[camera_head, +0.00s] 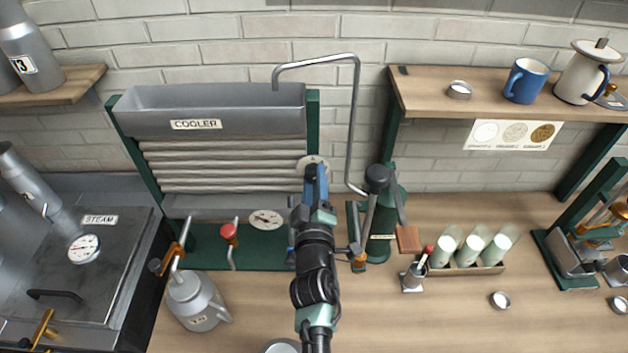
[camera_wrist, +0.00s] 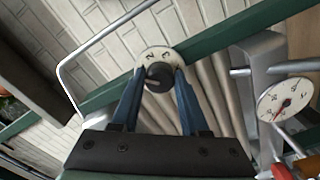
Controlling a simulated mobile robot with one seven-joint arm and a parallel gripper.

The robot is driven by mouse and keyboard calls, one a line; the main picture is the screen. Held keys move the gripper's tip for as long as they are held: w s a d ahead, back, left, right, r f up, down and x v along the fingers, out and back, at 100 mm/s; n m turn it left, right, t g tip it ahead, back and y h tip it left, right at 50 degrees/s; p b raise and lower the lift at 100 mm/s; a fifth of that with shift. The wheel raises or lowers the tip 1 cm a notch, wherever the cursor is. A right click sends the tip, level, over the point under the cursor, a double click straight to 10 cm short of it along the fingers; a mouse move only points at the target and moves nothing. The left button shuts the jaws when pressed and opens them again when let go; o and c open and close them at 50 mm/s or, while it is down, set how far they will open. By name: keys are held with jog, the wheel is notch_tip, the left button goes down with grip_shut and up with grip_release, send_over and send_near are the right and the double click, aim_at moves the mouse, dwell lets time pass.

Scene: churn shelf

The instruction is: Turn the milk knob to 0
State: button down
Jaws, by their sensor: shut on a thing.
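The milk knob (camera_wrist: 159,76) is a round black knob on a pale dial plate (camera_wrist: 147,56) with dark numerals. In the head view the dial plate (camera_head: 312,159) sits at the right edge of the cooler (camera_head: 215,113). My gripper (camera_wrist: 158,79) has its two blue fingers shut on the knob, one on each side. In the head view my gripper (camera_head: 316,175) reaches up to the dial and hides most of the knob. Some numerals show at the dial's top in the wrist view; the knob's exact setting is too small to tell.
A bent metal pipe (camera_head: 354,110) rises just right of the dial. A red valve handle (camera_head: 229,231) and a gauge (camera_head: 266,219) sit below the cooler. A can (camera_head: 195,302) stands at the lower left. A green cylinder (camera_head: 383,225) and filled glasses (camera_head: 472,249) stand to the right.

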jog(key=n, duration=0.4)
jog(key=shift+n, duration=2.2)
jog(key=shift+c, duration=2)
grip_release()
jog(key=shift+s, duration=0.1)
jog(key=s+p, duration=0.3)
jog(key=s, duration=0.9)
jog(key=shift+s, duration=0.4)
